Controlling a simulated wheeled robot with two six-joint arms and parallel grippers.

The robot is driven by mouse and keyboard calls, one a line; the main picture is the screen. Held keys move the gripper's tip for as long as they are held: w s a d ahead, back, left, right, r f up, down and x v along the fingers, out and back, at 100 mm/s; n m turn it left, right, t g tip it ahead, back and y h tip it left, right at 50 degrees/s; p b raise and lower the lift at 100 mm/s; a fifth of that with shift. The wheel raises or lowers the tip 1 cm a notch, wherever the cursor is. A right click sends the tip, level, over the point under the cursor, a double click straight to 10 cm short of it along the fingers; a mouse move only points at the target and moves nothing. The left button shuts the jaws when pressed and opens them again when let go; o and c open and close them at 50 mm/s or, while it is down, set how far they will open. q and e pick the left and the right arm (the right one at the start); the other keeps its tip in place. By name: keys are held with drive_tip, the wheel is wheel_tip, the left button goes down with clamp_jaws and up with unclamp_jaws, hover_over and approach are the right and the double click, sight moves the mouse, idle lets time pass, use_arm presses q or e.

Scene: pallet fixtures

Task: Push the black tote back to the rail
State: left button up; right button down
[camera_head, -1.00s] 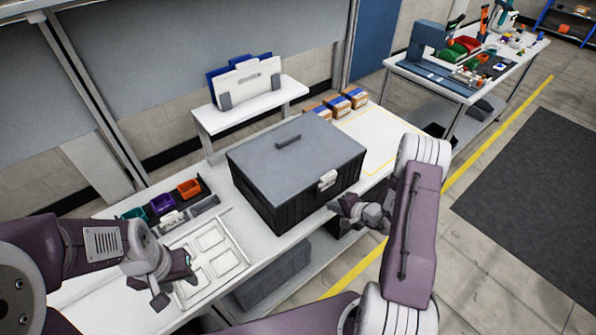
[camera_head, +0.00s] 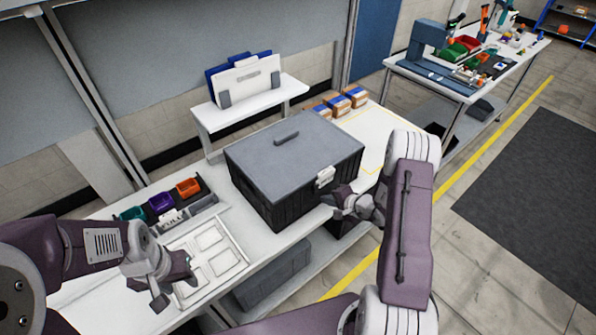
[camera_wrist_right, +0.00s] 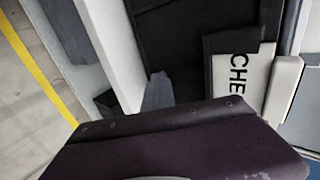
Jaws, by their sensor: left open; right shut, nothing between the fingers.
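The black tote (camera_head: 283,208) with a grey lid (camera_head: 295,155) and a pale front latch (camera_head: 325,177) stands upright on the white bench. My right gripper (camera_head: 340,200) is shut and empty, at the tote's front near its right corner, just below the latch. It looks close to or against the front wall; contact is hard to tell. In the right wrist view, one grey finger (camera_wrist_right: 157,92) points at the dark tote wall (camera_wrist_right: 180,45), beside a white label (camera_wrist_right: 240,75) reading "CHE". My left gripper (camera_head: 178,287) is open and empty over the bench's left part. I cannot make out the rail.
Several small coloured bins (camera_head: 162,202) and a white partitioned tray (camera_head: 212,250) lie left of the tote. A small white stand (camera_head: 250,105) with folders is behind it. Small boxes (camera_head: 337,104) sit at the back right. A yellow-outlined area (camera_head: 385,135) to the right is clear.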

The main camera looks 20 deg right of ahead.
drive_tip(key=shift+w+a+f+b, duration=0.1)
drive_tip(key=shift+w+a+b, duration=0.5)
drive_tip(key=shift+w, duration=0.75)
drive_tip(key=shift+w+a+r+b, duration=0.1)
drive_tip(key=shift+w+a+b, duration=0.55)
drive_tip(key=shift+w, duration=0.7)
drive_tip(key=shift+w+a+f+b, duration=0.1)
drive_tip(key=shift+w+a+b, duration=0.5)
drive_tip(key=shift+w, duration=0.75)
drive_tip(key=shift+w+a+b, duration=0.3)
drive_tip(key=shift+w+b, duration=0.1)
drive_tip(key=shift+w, duration=0.55)
drive_tip(key=shift+w+a+b, duration=0.3)
drive_tip(key=shift+w+b, duration=0.1)
drive_tip(key=shift+w, duration=0.55)
drive_tip(key=s+b, duration=0.1)
drive_tip(key=s+d+b, duration=0.1)
drive_tip(key=s+b, duration=0.1)
drive_tip(key=s+d+b, duration=0.1)
drive_tip(key=shift+s+f, duration=0.15)
drive_tip(key=shift+s, duration=0.05)
drive_tip(key=shift+s+d+b, duration=0.15)
drive_tip(key=shift+s+b, duration=0.3)
drive_tip(key=shift+s, duration=0.1)
drive_tip(key=shift+r, duration=0.2)
